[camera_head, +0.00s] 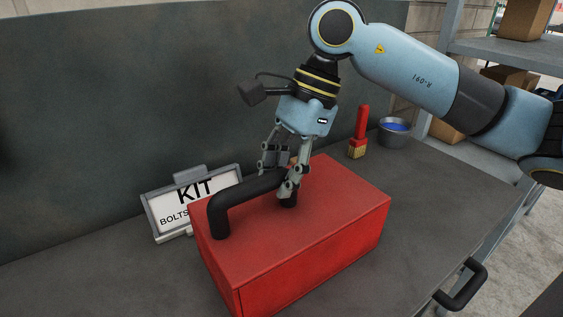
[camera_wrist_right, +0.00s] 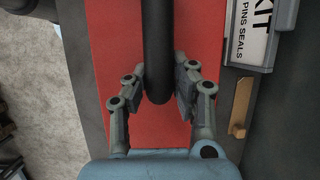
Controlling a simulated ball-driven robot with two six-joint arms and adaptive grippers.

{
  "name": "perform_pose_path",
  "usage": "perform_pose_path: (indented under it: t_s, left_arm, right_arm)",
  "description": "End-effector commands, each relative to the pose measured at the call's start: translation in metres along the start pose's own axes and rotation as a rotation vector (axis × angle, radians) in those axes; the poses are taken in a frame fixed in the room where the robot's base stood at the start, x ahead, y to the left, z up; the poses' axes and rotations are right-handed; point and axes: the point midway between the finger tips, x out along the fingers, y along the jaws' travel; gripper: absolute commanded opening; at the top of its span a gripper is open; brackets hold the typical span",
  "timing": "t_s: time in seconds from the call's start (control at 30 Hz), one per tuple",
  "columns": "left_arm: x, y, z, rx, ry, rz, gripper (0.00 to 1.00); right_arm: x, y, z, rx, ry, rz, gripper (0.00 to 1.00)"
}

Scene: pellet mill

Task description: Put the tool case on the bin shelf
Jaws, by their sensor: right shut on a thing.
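The red tool case (camera_head: 305,235) sits on the dark workbench in the head view, with a thick black handle (camera_head: 235,203) along its top. My right gripper (camera_head: 282,190) comes down from above onto the far end of the handle and is shut on it. In the right wrist view the case top (camera_wrist_right: 115,50) fills the middle, and the black handle (camera_wrist_right: 157,50) runs between the fingers of my right gripper (camera_wrist_right: 162,92). The case appears to rest on the bench. My left gripper is not seen. The shelf rack (camera_head: 505,53) at the upper right holds boxes.
A KIT sign (camera_head: 185,208) stands just behind the case's left end. A red brush (camera_head: 360,132) and a grey bowl (camera_head: 396,132) with blue contents stand toward the bench's far right. A black bench handle (camera_head: 466,287) sticks out at the right edge. The bench top between is clear.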

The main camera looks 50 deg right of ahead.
Motion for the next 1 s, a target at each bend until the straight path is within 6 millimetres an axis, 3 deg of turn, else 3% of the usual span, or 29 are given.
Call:
perform_pose_path:
  t_s: [0.1, 0.27, 0.3, 0.47, 0.83, 1.0]
  left_arm:
    - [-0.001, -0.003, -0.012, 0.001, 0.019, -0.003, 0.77]
    - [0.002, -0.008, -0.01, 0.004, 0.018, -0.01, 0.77]
    - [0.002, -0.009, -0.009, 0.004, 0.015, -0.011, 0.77]
    - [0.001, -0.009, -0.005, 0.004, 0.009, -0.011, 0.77]
    - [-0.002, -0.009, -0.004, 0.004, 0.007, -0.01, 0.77]
    - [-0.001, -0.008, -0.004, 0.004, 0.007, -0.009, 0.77]
  right_arm:
    - [-0.001, 0.0, 0.001, -0.001, -0.003, 0.001, 0.0]
    - [0.001, 0.0, 0.001, -0.001, -0.003, 0.001, 0.0]
    - [0.001, 0.001, -0.001, 0.002, -0.001, 0.004, 0.25]
    - [0.001, 0.001, 0.0, 0.002, -0.002, 0.004, 0.46]
    - [-0.004, 0.0, 0.0, 0.001, 0.0, 0.002, 0.46]
    - [-0.025, -0.001, -0.002, -0.002, 0.005, 0.0, 0.46]
